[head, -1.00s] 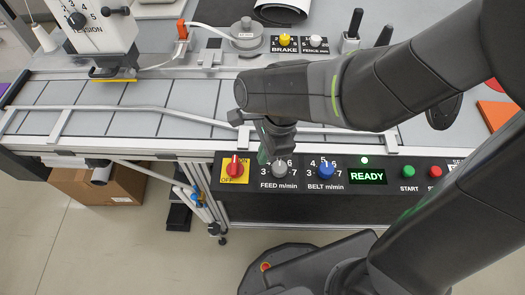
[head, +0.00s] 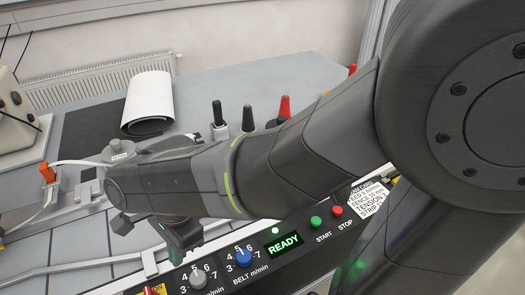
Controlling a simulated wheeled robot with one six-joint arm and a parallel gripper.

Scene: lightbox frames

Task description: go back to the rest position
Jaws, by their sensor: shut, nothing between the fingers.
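My gripper (head: 181,246) hangs below my dark wrist, in front of the conveyor and just above the front control panel (head: 340,222). It is shut and holds nothing; its fingertips are small and dark in this view. The grey FEED knob (head: 197,279) is below it and the blue BELT knob (head: 243,258) is to its right. Both knobs are apart from the gripper as seen here. My arm stretches across the picture from the right and hides part of the conveyor and the table behind it.
A green READY display (head: 284,244), green START button (head: 316,222) and red STOP button (head: 337,211) are on the panel. A white job card (head: 370,203) is at its right.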

